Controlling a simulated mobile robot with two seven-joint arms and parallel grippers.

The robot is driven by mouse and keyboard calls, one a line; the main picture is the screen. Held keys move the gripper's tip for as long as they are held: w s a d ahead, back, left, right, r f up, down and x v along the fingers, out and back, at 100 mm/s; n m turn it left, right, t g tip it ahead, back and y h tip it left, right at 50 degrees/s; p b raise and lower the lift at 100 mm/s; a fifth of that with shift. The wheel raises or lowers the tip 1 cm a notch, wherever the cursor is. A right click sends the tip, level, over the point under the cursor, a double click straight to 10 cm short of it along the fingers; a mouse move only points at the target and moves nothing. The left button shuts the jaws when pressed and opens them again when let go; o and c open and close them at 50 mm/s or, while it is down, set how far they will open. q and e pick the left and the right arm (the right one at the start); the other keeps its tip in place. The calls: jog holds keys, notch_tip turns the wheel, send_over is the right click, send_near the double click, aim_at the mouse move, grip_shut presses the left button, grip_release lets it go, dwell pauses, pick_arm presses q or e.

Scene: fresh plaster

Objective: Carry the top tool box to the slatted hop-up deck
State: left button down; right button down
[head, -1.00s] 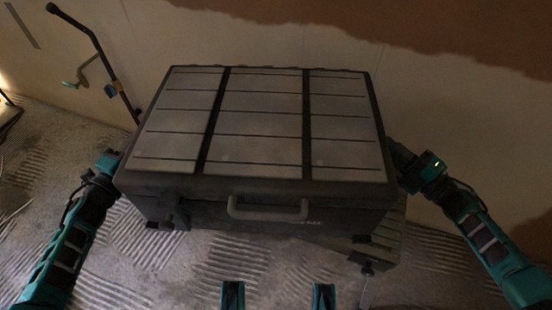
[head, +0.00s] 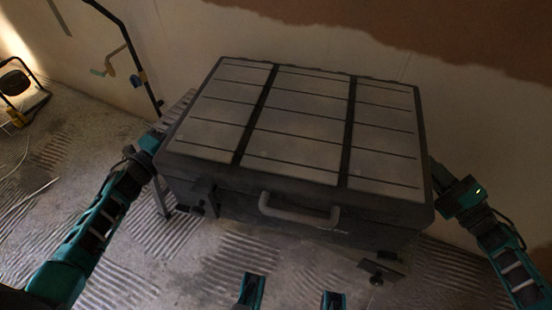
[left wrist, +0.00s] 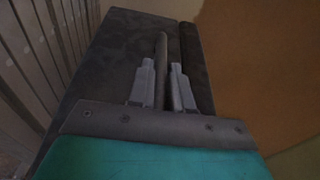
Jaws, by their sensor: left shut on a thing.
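The tool box (head: 290,125), dark with grey lid panels and a front handle, fills the middle of the head view, its lid shut. My left gripper (head: 158,142) is at its left side. In the left wrist view its two fingers (left wrist: 162,88) are shut on an upright bar on the side of the tool box (left wrist: 115,60). My right gripper (head: 437,180) is against the right side; its fingertips are hidden. A slatted surface, apparently the hop-up deck (head: 178,110), shows behind the left edge of the box, mostly hidden; slats also show in the left wrist view (left wrist: 45,50).
A plaster wall (head: 400,45) stands close behind the box. A black bent-tube frame (head: 130,45) leans at the back left. A lamp-like object (head: 20,90) with a cable lies at far left. A partly hidden support (head: 382,268) shows below the box. Ridged floor is open in front.

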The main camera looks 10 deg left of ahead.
pick_arm(q)
jog(key=shift+d, duration=0.3)
pick_arm(e)
jog(key=shift+a, duration=0.3)
